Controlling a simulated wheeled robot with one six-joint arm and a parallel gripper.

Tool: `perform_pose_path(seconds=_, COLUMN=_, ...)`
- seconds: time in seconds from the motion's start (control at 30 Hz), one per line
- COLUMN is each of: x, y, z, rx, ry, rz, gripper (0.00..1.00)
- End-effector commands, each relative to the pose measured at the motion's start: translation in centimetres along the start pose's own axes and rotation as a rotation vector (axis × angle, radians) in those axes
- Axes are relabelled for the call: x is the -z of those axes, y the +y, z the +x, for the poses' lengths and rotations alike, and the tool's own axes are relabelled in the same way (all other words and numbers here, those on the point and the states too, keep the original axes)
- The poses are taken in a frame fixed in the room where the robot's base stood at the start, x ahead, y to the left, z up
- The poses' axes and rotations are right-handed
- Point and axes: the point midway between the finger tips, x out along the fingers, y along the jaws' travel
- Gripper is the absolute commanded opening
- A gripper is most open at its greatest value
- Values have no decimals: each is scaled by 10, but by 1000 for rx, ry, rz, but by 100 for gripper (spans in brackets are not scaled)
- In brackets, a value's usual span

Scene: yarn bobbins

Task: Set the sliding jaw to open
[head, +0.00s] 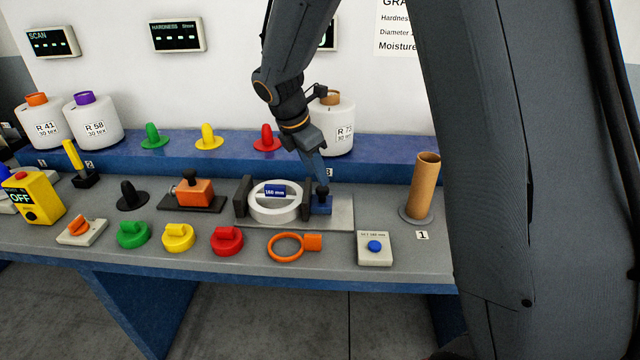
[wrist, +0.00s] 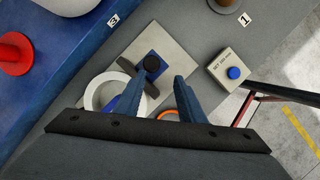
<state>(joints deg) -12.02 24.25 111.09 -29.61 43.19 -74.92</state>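The measuring fixture has a pale base plate (head: 342,213) with a dark upright jaw (head: 243,196) at its left. At its right is the sliding jaw, a dark plate joined to a blue block (head: 321,207) with a black knob (wrist: 152,64) on top. A white ring (head: 262,213) with a blue 160 mm label lies between the jaws, close to both. My gripper (head: 319,178) is over the blue block, pointing down. In the wrist view, its blue fingers (wrist: 158,78) are apart and empty, with the knob just beyond the tips; contact cannot be told.
An orange block (head: 195,191) on a dark rail stands left of the fixture. An orange ring tool (head: 287,247) and a blue-button box (head: 375,248) lie in front. A cardboard tube (head: 425,183) stands upright at the right. The raised blue shelf (head: 235,150) runs behind.

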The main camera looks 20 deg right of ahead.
Motion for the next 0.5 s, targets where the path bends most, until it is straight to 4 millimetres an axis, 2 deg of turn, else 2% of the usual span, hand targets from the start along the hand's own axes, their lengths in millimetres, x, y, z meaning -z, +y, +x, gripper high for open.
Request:
perform_pose_path(seconds=0.1, x=0, y=15, z=0, rx=-2, ry=-28, rz=-115, gripper=36)
perform_pose_path(seconds=0.23, x=-1, y=18, z=7, rx=-1, ry=-38, rz=-153, gripper=36)
perform_pose_path(seconds=0.5, x=-2, y=18, z=47, rx=-1, ry=-35, rz=-152, gripper=36)
